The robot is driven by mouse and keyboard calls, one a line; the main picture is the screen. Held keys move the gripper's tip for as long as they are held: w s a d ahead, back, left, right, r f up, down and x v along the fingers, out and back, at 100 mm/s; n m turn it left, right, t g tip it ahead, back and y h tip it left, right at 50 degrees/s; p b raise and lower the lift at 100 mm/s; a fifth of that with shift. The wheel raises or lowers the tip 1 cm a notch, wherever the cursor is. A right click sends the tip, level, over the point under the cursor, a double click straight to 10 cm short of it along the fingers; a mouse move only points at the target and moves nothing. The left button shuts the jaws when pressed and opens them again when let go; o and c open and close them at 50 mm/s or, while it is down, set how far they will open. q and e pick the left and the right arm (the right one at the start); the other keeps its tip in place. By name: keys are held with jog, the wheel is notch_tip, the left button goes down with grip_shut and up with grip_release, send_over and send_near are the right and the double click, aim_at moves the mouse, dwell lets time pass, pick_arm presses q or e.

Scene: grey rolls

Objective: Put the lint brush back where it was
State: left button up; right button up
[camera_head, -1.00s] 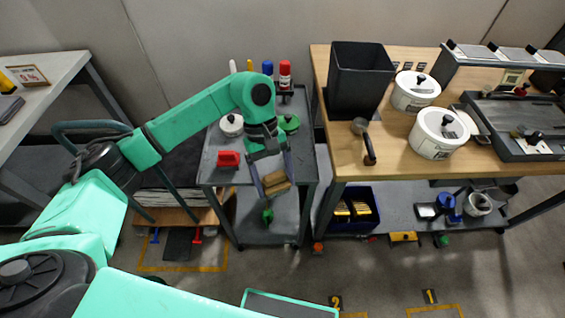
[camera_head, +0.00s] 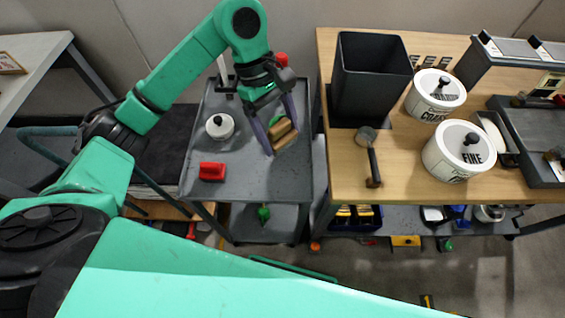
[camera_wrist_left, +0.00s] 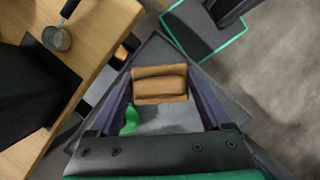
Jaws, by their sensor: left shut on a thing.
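My left gripper (camera_head: 283,139) is shut on a tan, block-shaped piece (camera_head: 285,131), which I take to be the lint brush. The left wrist view shows the tan piece (camera_wrist_left: 160,84) held between the two purple-grey fingers. In the head view it is over the right part of the grey cart's top (camera_head: 238,185). I cannot tell whether it touches the surface. My right gripper is in neither current view.
The cart top holds a red block (camera_head: 212,171), a white lidded pot (camera_head: 219,126) and a green item (camera_head: 277,120) behind the gripper. A wooden table (camera_head: 400,180) at right holds a black bin (camera_head: 368,80) and white canisters (camera_head: 459,150).

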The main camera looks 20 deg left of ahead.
pick_arm(q)
jog(key=f+p, duration=0.1)
jog(key=f, duration=0.6)
jog(key=f+p, duration=0.1)
jog(key=f, duration=0.7)
jog(key=shift+s+f, duration=0.2)
jog(key=shift+f, duration=0.15)
pick_arm(e)
jog(key=shift+s+d+r, duration=0.15)
jog(key=shift+s+r, duration=0.1)
jog(key=shift+r, duration=0.35)
jog(key=shift+s+d+r, duration=0.15)
jog(key=shift+s+r, duration=0.05)
jog(key=shift+r, duration=0.35)
pick_arm(q)
jog(key=shift+f, duration=0.1)
pick_arm(e)
jog(key=shift+f, duration=0.15)
